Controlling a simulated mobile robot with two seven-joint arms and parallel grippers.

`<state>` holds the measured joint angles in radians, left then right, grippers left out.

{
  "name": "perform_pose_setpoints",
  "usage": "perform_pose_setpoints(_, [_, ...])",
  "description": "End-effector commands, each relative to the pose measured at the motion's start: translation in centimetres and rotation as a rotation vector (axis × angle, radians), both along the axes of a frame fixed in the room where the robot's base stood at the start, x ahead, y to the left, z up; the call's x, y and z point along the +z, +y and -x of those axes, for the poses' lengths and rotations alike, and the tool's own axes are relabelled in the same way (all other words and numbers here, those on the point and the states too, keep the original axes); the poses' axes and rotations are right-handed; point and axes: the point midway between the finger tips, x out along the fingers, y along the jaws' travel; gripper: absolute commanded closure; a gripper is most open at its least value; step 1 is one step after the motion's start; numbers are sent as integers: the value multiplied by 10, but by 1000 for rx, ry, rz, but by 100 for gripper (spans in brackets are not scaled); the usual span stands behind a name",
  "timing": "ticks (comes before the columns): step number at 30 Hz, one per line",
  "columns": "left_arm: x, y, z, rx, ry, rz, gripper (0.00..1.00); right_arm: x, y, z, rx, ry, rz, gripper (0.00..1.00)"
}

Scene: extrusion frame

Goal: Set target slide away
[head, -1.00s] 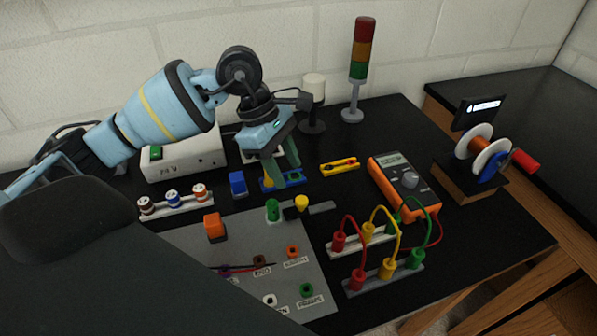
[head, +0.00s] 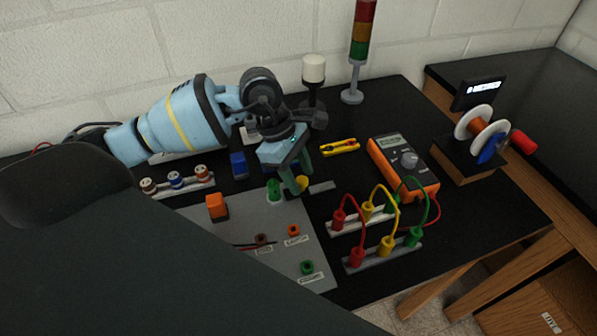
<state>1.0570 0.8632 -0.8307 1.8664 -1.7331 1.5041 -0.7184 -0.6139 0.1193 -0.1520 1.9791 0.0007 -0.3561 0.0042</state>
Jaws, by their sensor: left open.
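A green block (head: 273,190) stands just left of the knob. My left gripper (head: 288,187) is open, with its fingers pointing down between the green block and the yellow knob. Whether a finger touches either cannot be told. A blue piece behind the fingers is mostly hidden. My right gripper is out of view.
An orange block (head: 216,206) stands on the grey panel (head: 240,223). A blue block (head: 238,164) is behind. A yellow tool (head: 340,147), an orange multimeter (head: 402,165) and cabled terminal strips (head: 370,256) are to the right. A signal tower (head: 358,50) stands behind.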

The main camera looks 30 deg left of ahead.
Motion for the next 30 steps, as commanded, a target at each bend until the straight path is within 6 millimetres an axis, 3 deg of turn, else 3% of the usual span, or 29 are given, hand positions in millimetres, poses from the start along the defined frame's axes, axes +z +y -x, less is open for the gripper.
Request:
perform_pose_setpoints(8, [-2, -1, 0, 0, 0, 0, 54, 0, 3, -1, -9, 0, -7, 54])
perform_pose_setpoints(19, [-2, -1, 0, 0, 0, 0, 100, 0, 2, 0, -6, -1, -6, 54])
perform_pose_setpoints(26, [-2, -2, -1, 0, 0, 1, 100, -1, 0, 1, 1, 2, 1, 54])
perform_pose_setpoints(30, [-3, -11, -12, -1, 0, 3, 100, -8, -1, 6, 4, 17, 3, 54])
